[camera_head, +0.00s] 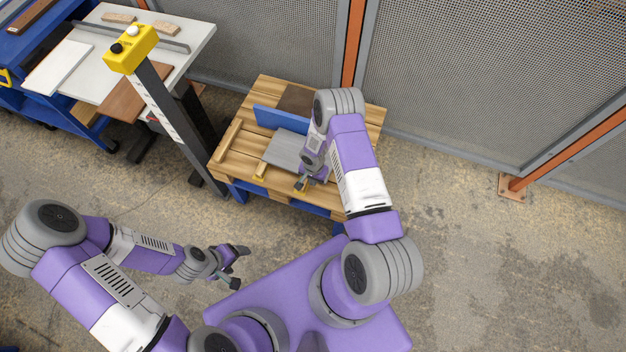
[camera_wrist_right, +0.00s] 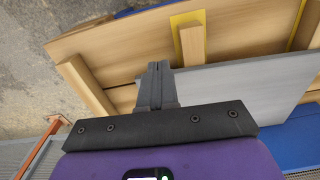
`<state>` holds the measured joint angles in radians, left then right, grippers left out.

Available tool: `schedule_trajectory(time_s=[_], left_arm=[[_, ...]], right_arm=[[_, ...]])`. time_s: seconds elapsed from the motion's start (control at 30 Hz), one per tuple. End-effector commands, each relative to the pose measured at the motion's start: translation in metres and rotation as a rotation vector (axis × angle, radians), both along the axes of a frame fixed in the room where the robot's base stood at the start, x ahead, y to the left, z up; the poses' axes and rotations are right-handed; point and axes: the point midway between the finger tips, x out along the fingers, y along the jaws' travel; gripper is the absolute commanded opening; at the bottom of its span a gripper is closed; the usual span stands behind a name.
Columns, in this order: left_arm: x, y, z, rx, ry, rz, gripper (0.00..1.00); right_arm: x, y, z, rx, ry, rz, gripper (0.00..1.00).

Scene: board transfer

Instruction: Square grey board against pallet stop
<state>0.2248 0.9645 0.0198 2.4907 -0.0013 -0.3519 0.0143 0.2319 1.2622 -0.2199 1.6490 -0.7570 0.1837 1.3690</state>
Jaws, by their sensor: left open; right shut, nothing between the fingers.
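The grey board (camera_head: 286,150) lies flat on the wooden pallet (camera_head: 258,98), partly hidden by my right arm. It also shows in the right wrist view (camera_wrist_right: 235,84). An upright blue plate (camera_head: 279,118) stands along the board's far side, and a wooden strip (camera_head: 230,134) lies left of it; I cannot tell which is the stop. My right gripper (camera_head: 303,184) is shut and empty at the board's near right. In the right wrist view its fingers (camera_wrist_right: 157,72) are at the board's edge; contact is unclear. My left gripper (camera_head: 241,266) is open and empty, away from the pallet.
A brown panel (camera_head: 297,100) lies behind the blue plate. A yellow button box (camera_head: 131,48) on a dark post stands left of the pallet. A white-topped table (camera_head: 194,38) is at the upper left. Mesh fencing (camera_head: 450,70) runs behind. Floor at the right is clear.

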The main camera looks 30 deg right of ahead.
Motion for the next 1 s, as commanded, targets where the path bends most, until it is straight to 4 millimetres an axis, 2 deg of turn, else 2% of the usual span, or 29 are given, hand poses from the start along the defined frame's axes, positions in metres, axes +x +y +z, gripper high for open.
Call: schedule_trajectory(time_s=[0.5,0.87,1.0], left_arm=[[0.0,0.0,-0.021,0.0,0.0,0.0,0.74],[0.0,0.0,-0.034,0.0,0.0,0.0,0.74],[0.0,0.0,-0.031,0.0,0.0,0.0,0.74]], right_arm=[[0.005,-0.006,-0.026,0.0,-0.001,-0.003,0.0],[0.017,-0.022,-0.025,-0.001,-0.002,-0.003,0.0],[0.017,-0.022,-0.023,-0.003,-0.003,-0.002,0.0]])
